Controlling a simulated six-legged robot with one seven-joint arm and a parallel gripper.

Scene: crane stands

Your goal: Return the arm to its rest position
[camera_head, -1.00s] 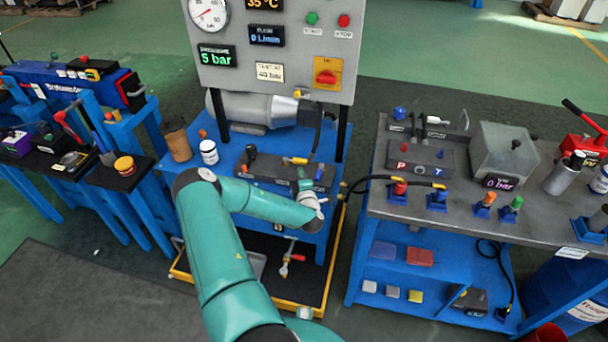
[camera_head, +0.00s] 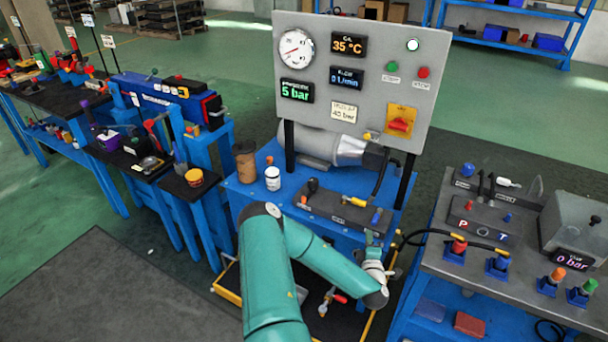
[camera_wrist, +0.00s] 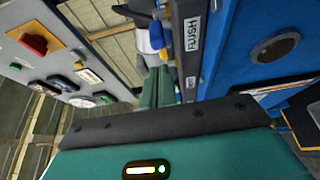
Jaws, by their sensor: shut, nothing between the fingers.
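My teal arm reaches up from the bottom edge of the head view and bends right at its elbow. My gripper (camera_head: 373,243) is at its end, small and partly hidden by my wrist. It is shut and empty, in front of the right part of the blue bench (camera_head: 245,195), by the black manifold block (camera_head: 335,208). In the wrist view, the narrow green fingers (camera_wrist: 157,88) show beyond a dark bar. I cannot tell from these views whether they touch anything.
The grey gauge panel (camera_head: 365,75) stands behind my arm. A grey-topped bench (camera_head: 500,275) with hoses and coloured couplings is close on the right. A yellow-edged tray (camera_head: 228,294) lies low under the arm. Dark floor mat (camera_head: 90,290) at left is clear.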

